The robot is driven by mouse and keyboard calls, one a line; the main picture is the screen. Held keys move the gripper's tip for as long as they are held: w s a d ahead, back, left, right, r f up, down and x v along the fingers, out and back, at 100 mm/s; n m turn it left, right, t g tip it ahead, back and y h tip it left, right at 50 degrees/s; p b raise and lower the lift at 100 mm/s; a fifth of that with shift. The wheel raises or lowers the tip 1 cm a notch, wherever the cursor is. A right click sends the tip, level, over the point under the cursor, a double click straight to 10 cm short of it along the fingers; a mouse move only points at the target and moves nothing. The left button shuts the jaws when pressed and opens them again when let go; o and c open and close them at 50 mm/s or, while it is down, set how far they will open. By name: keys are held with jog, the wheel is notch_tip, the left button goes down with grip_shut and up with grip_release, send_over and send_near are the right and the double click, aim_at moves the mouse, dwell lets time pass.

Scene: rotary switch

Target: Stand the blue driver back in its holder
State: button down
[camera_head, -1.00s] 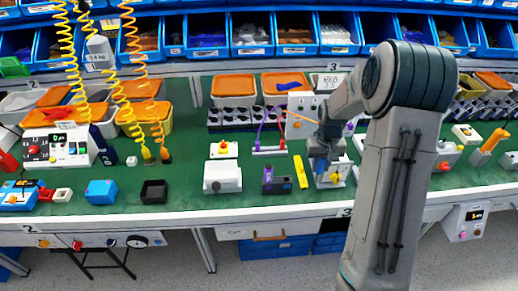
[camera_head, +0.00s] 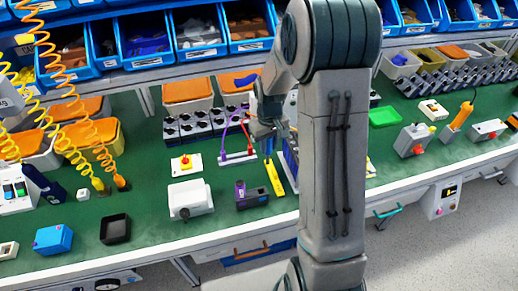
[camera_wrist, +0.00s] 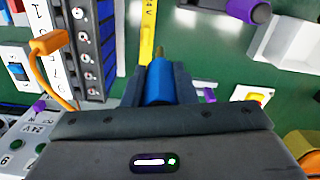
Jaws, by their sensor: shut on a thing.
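The blue driver (camera_wrist: 159,85) is between the fingers of my gripper (camera_wrist: 160,78) in the wrist view. My gripper is shut on its blue handle, and a short brownish end shows beyond the fingers. In the head view my gripper (camera_head: 263,128) is above the bench, beside the purple and red cables and behind the yellow strip (camera_head: 273,177). The strip also shows just beyond the driver in the wrist view (camera_wrist: 147,30). I cannot pick out the driver's holder for certain; my arm hides part of the bench.
The cable base (camera_head: 238,158) is close to my gripper. A white panel with black terminals and an orange plug (camera_wrist: 48,42) is at left in the wrist view. A purple device (camera_head: 250,195) and a white box (camera_head: 190,198) stand nearby. Green bench shows between them.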

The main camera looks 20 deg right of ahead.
jog(key=s+a+r+n, duration=0.3)
jog(key=s+a, duration=0.1)
jog(key=s, duration=0.3)
jog(key=shift+s+n+p, duration=0.2)
jog(key=shift+n+p, duration=0.1)
jog(key=shift+p, duration=0.1)
jog(key=shift+a, duration=0.1)
notch_tip(320, 180, down, 6)
jog(key=b, duration=0.5)
jog(key=shift+f+b, duration=0.25)
jog(key=shift+b, duration=0.35)
dwell(0.3)
notch_tip(320, 180, down, 7)
jog(key=b, duration=0.5)
jog(key=shift+b, duration=0.35)
dwell(1.1)
